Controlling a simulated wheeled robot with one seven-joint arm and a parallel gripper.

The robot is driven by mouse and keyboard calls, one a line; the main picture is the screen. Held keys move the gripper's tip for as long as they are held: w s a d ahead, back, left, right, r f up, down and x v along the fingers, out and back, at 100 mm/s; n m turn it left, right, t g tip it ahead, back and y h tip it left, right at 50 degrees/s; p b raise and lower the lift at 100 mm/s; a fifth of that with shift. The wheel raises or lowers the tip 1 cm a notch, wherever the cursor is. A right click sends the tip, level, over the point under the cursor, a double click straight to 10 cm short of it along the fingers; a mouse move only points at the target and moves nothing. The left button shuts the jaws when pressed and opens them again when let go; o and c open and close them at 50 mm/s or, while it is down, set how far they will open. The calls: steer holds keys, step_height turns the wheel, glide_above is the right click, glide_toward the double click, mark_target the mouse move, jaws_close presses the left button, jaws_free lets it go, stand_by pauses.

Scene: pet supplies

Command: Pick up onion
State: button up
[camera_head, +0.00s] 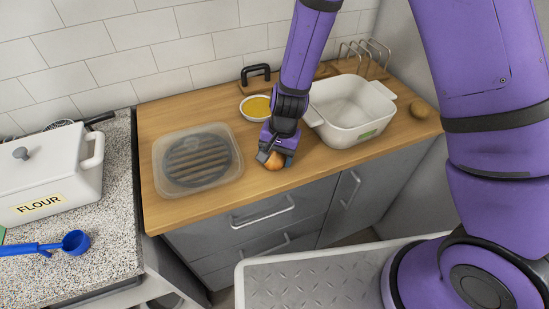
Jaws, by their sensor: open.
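An orange-brown onion (274,162) sits on the wooden counter near its front edge. My gripper (270,158) is right over it, pointing down, with its fingers around or close beside the onion. The gripper is open. The fingers hide part of the onion, and I cannot tell whether they touch it.
A white dish (352,107) stands close to the right of my gripper. A small bowl with yellow contents (257,106) is behind it. A lidded clear container (198,163) lies left. A round brown item (420,109) is at the right. Drawers with handles (263,212) are below.

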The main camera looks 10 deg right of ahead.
steer(key=shift+f, duration=0.1)
steer(key=c, duration=0.6)
steer(key=shift+r, duration=0.2)
